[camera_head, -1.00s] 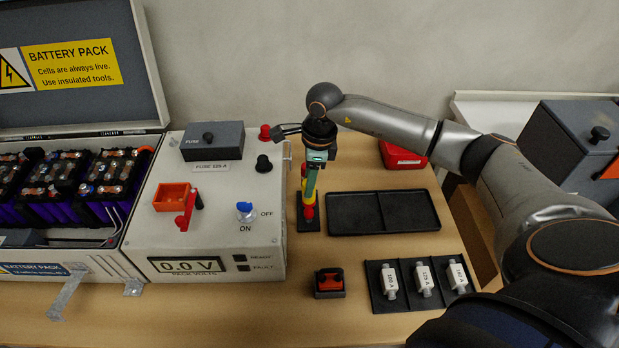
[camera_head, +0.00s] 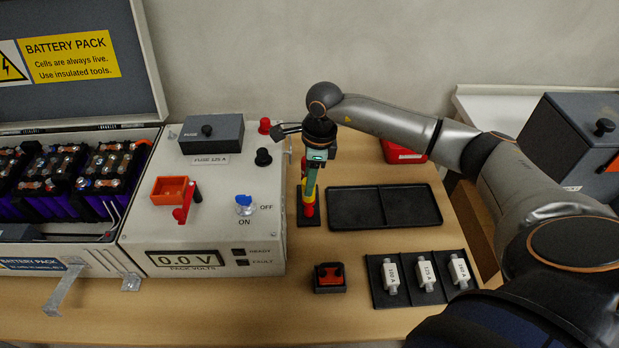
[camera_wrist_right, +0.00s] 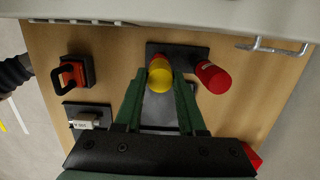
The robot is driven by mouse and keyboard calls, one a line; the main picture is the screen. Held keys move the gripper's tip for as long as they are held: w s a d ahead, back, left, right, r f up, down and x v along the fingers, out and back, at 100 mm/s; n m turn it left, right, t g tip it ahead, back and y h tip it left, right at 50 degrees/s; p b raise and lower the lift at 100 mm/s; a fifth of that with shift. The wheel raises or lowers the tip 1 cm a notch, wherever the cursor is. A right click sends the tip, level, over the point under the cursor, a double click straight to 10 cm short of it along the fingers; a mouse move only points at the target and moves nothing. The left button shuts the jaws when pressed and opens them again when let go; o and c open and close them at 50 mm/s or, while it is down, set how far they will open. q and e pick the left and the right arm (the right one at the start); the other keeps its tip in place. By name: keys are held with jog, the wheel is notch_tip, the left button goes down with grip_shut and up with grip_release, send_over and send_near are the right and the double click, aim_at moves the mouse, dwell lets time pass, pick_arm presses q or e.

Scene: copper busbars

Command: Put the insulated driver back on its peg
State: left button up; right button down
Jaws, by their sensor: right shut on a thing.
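My right gripper (camera_head: 310,186) points down over a small black stand (camera_head: 310,222), to the right of the grey control box. It is shut on the insulated driver (camera_head: 308,197), which shows yellow with red below it, roughly upright over the stand. In the right wrist view the driver's yellow part (camera_wrist_right: 160,76) sits between the green fingertips (camera_wrist_right: 160,95). A second red cylinder (camera_wrist_right: 212,77) stands on the same stand (camera_wrist_right: 190,55), just beside one finger. I cannot tell whether the driver touches the stand, and its peg is hidden. My left gripper is out of view.
The control box (camera_head: 215,225) is close on the left. A black two-part tray (camera_head: 383,208) lies to the right. A fuse holder mat (camera_head: 405,296) and a red-and-black block (camera_head: 329,277) lie in front. A red box (camera_head: 402,153) is behind.

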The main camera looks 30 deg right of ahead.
jog(key=shift+f, duration=0.2)
jog(key=shift+c, duration=2.1)
grip_release()
jog(key=shift+r, duration=0.1)
jog(key=shift+r+p, duration=2.05)
jog(key=shift+r, duration=0.9)
